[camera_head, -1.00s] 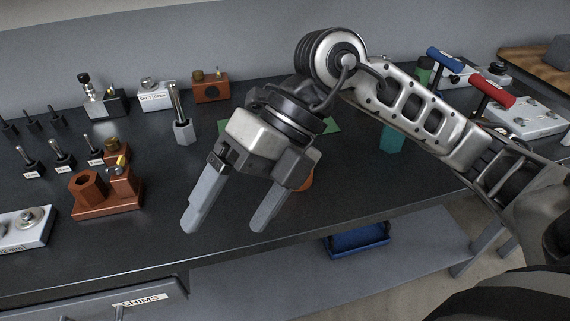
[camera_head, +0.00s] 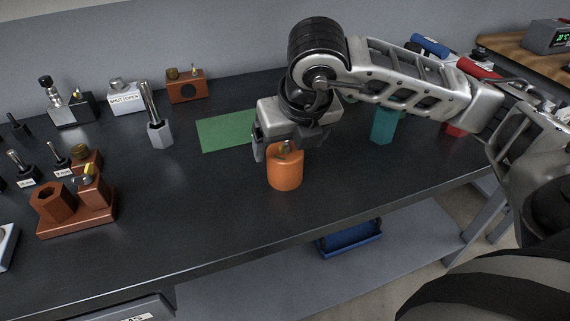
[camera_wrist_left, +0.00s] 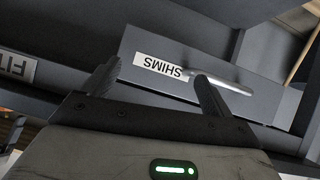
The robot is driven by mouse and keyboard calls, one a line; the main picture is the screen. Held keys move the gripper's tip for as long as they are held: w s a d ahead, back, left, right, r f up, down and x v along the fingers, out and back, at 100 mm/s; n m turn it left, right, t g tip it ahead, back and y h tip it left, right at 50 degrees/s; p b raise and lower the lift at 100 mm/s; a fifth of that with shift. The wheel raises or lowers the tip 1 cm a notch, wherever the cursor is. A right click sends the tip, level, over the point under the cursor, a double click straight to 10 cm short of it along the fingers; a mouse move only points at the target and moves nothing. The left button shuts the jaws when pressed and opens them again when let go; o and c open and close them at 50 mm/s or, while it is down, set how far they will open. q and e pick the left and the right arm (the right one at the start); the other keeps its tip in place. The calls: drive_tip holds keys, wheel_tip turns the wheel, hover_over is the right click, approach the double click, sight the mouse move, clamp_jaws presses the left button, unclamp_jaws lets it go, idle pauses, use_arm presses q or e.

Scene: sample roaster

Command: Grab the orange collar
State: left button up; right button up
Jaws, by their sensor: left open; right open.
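The orange collar (camera_head: 285,172) is an upright cylinder on the dark bench, right of centre in the head view, with a small metal piece showing at its top. My right gripper (camera_head: 281,150) is at the collar's upper back side. One finger shows just left of the collar; the other is mostly hidden, and I cannot tell whether either touches it. The right jaws are open. My left gripper (camera_wrist_left: 156,82) shows in the left wrist view, open and empty, in front of a drawer labelled SHIMS (camera_wrist_left: 165,68).
A green mat (camera_head: 226,132) lies behind and left of the collar. A teal hexagonal block (camera_head: 383,126) stands to its right. A grey hexagonal holder (camera_head: 160,134) and a copper fixture (camera_head: 75,207) stand to the left. The bench in front of the collar is clear.

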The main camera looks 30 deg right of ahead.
sight(287, 150)
drive_tip(key=shift+w+f, duration=0.15)
drive_tip(key=shift+f, duration=0.45)
drive_tip(key=x, duration=0.3)
drive_tip(key=shift+w+f+p, duration=0.15)
drive_tip(key=shift+f+p, duration=0.15)
drive_tip(key=shift+w+f, duration=0.15)
drive_tip(key=shift+f, duration=0.2)
drive_tip(key=shift+r, duration=0.1)
drive_tip(key=c, duration=1.5)
